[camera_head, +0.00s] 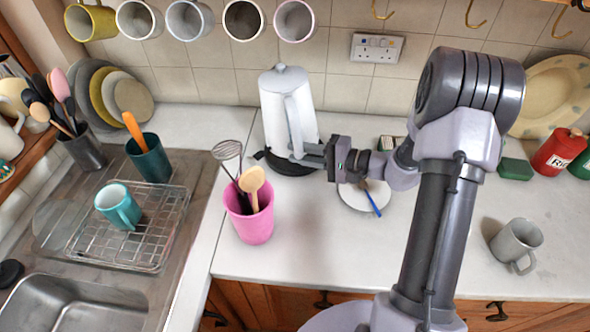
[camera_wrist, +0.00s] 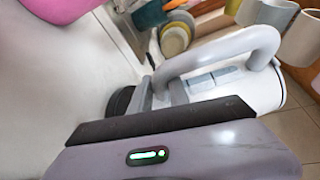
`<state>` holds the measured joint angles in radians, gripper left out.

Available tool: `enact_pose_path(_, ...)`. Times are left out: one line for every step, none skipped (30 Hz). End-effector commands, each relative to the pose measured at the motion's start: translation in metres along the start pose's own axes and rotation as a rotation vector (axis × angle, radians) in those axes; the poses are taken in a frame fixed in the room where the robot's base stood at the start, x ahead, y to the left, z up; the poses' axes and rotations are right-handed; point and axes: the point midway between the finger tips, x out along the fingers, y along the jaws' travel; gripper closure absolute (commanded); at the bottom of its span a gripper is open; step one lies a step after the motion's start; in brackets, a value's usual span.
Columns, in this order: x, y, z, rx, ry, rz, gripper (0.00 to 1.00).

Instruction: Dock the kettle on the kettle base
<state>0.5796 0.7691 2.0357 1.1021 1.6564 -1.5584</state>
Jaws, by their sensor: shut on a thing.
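The handle and white body (camera_wrist: 262,88) also show in the wrist view, with my gripper's fingers (camera_wrist: 160,95) at the handle's lower end. The black kettle base (camera_head: 288,165) is directly under the kettle. The kettle's bottom appears at or just above the base; I cannot tell whether it is fully seated.
A pink pot with a whisk and spoons (camera_head: 250,222) stands in front of the kettle. A white plate with a blue-handled utensil (camera_head: 352,197) lies under my arm. Mugs (camera_head: 243,18) hang above the kettle. A wall socket (camera_head: 376,48) is behind. Counter at front centre is clear.

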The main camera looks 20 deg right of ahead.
Motion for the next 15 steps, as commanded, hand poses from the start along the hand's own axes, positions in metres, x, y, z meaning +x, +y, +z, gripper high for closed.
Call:
enact_pose_path(0.0,-0.001,-0.007,0.001,0.004,-0.015,1.0)
enact_pose_path(0.0,-0.003,-0.01,0.006,0.004,-0.022,1.0)
enact_pose_path(0.0,-0.004,-0.013,0.012,0.005,-0.03,1.0)
enact_pose_path(0.0,-0.006,-0.015,0.014,0.005,-0.034,1.0)
enact_pose_path(0.0,-0.006,-0.016,0.016,0.005,-0.037,1.0)
enact_pose_path(0.0,-0.007,-0.017,0.018,0.005,-0.039,1.0)
enact_pose_path(0.001,-0.006,-0.018,0.019,0.005,-0.04,1.0)
enact_pose_path(0.001,-0.006,-0.018,0.02,0.005,-0.04,1.0)
enact_pose_path(0.001,-0.004,-0.018,0.02,0.005,-0.04,1.0)
enact_pose_path(0.001,-0.002,-0.018,0.02,0.005,-0.04,1.0)
enact_pose_path(0.002,0.0,-0.019,0.02,0.005,-0.04,1.0)
enact_pose_path(0.002,0.003,-0.019,0.02,0.005,-0.04,1.0)
enact_pose_path(0.003,0.006,-0.02,0.02,0.005,-0.04,1.0)
enact_pose_path(0.003,0.009,-0.02,0.02,0.005,-0.04,1.0)
enact_pose_path(0.004,0.014,-0.021,0.021,0.005,-0.04,1.0)
